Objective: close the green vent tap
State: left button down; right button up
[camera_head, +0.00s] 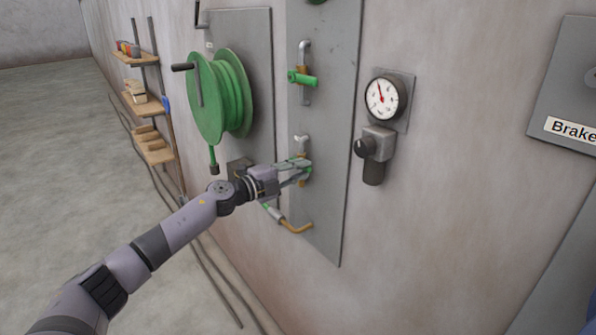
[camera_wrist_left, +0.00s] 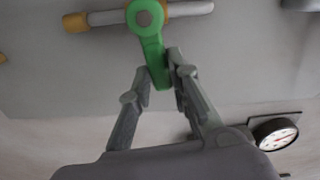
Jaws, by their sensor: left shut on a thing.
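A green tap lever (camera_wrist_left: 149,38) sits on a short pipe with brass fittings (camera_wrist_left: 183,9) in the left wrist view. It points away from the pipe, roughly crosswise to it. My left gripper (camera_wrist_left: 160,72) is shut on the free end of this lever. In the head view, my left gripper (camera_head: 303,172) is at the lower pipe on the grey panel and hides most of the lever there. A second green tap lever (camera_head: 302,78) is higher on the same panel, lying across its pipe. No label shows which tap is the vent. My right gripper is not in view.
A green hose reel (camera_head: 222,97) with a crank hangs left of the grey panel (camera_head: 331,130). A pressure gauge (camera_head: 383,99) with a black-knobbed valve (camera_head: 376,145) is to the right. A brass-ended hose (camera_head: 290,222) hangs below my gripper. Wooden shelves (camera_head: 146,104) stand farther left.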

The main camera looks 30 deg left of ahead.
pick_arm(q)
jog(key=shift+d+f+m+b, duration=0.1)
jog(key=shift+f+m+b, duration=0.3)
jog(key=shift+f+m, duration=0.25)
jog(key=shift+m, duration=0.25)
jog(key=c, duration=1.5)
grip_release()
jog(key=shift+r, duration=0.15)
jog(key=shift+v, duration=6.05)
